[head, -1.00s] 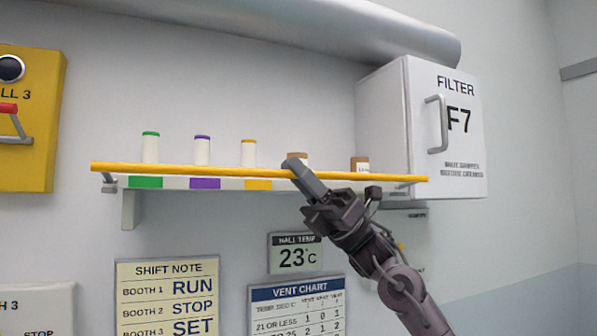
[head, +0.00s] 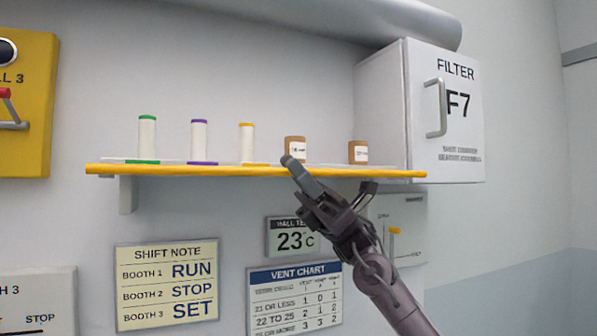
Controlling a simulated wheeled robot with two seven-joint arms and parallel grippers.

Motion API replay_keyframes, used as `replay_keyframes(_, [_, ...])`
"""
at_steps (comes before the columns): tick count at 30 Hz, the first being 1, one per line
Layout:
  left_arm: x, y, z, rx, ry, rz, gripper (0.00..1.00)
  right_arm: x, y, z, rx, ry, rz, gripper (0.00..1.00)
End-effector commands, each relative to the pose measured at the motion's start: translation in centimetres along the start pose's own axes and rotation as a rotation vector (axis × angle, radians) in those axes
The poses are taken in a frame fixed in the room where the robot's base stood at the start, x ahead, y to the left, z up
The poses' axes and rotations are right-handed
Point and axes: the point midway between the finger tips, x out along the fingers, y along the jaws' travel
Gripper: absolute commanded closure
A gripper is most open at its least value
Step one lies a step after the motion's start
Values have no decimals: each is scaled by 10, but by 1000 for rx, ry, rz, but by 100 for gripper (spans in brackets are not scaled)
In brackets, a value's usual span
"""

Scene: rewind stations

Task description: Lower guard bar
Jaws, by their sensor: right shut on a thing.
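The yellow guard bar (head: 200,170) runs along the front edge of the wall shelf (head: 128,194), level with the shelf board. My right gripper (head: 292,164) is shut on the bar right of its middle, its fingers covering a short piece of it. Behind the bar, the spools with green (head: 147,140), purple (head: 198,142) and yellow (head: 246,144) ends show nearly whole. My left gripper is not in view.
A white filter cabinet (head: 430,110) with a grey handle stands at the shelf's right end. A large duct (head: 400,22) runs above. Below hang a temperature display (head: 290,237), a shift note (head: 168,285), a vent chart (head: 295,300) and a small box with a yellow lever (head: 394,243).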

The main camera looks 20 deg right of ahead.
Motion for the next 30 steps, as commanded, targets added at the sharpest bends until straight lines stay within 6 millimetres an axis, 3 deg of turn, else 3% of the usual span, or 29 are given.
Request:
replay_keyframes(3, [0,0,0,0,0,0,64,1,0,0,0,-1,0,100])
replay_keyframes(4, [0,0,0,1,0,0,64,1,0,0,0,-1,0,86])
replay_keyframes(9, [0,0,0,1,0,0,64,1,0,0,0,-1,0,66])
replay_keyframes(19, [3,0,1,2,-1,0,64,-5,0,0,0,-1,-2,66])
replay_keyframes(30, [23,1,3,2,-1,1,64,-63,0,-2,1,-1,-2,66])
